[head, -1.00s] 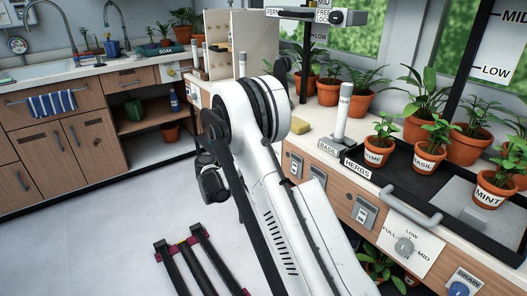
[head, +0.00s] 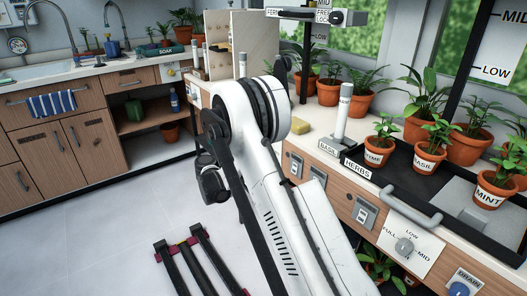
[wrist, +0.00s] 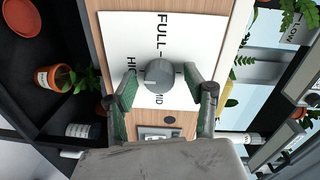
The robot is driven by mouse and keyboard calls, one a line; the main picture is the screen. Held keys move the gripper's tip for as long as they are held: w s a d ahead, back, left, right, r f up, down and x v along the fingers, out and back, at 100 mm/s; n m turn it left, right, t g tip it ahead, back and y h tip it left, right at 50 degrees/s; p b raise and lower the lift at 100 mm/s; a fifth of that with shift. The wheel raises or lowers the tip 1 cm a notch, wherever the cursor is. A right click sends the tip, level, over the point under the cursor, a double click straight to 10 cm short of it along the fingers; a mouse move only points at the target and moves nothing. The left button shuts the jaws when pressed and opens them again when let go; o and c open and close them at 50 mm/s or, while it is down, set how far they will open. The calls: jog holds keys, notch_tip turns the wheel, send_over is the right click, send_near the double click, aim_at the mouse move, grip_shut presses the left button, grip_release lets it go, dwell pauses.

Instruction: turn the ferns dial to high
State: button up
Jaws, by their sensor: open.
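A round grey dial (wrist: 159,73) sits on a white plate (wrist: 205,28) in the wrist view. The plate's text reads FULL, a partly covered word starting with HI, and MID; no ferns name is legible on it. My gripper (wrist: 160,78) is open, with one finger on each side of this dial. I cannot tell whether the fingers touch it, nor where the dial points. In the head view my arm hides the gripper and this dial. A separate dial (head: 404,246), marked LOW, MID and FULL, is on the counter front below the herbs tray.
The herbs tray (head: 383,178) with potted plants and a grey handle (head: 411,207) are at the right. A switch (head: 365,213) is left of the right-hand dial. A yellow sponge (head: 301,126) lies on the counter. In the wrist view, a potted plant (wrist: 52,78) stands on a dark shelf.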

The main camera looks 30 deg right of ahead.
jog(key=shift+a, duration=0.1)
jog(key=s+a, duration=0.1)
jog(key=a, duration=1)
jog(key=shift+s+a+r, duration=0.3)
jog(key=shift+a+r, duration=0.05)
